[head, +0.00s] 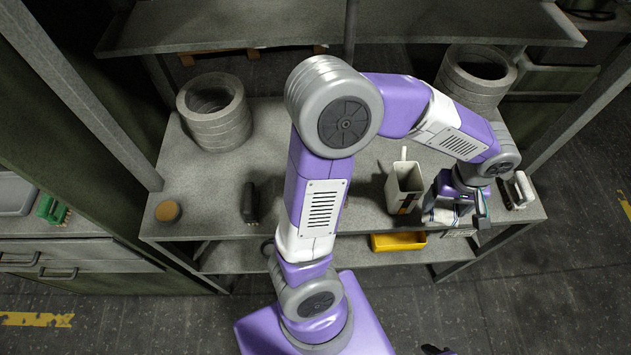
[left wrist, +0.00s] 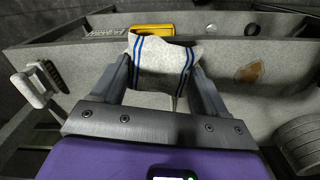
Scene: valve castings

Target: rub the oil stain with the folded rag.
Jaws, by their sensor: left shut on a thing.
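The folded rag (left wrist: 160,66) is pale with blue stripes and sits between the two fingers of my left gripper (left wrist: 158,75) in the left wrist view. In the head view my left gripper (head: 456,212) is at the right front of the bench, with the rag (head: 438,215) showing as a pale patch under it. I cannot tell if the rag touches the bench top. The oil stain (left wrist: 249,71) is a brown patch on the grey surface, to the right of the rag and apart from it in the left wrist view. I cannot make out the stain in the head view, where my arm covers the bench's middle.
A pale upright container (head: 404,184) stands just left of my left gripper. A brush (head: 518,190) lies to its right. Ring stacks (head: 213,112) stand at the back left and back right (head: 474,78). A yellow bin (head: 398,241) sits on the lower shelf.

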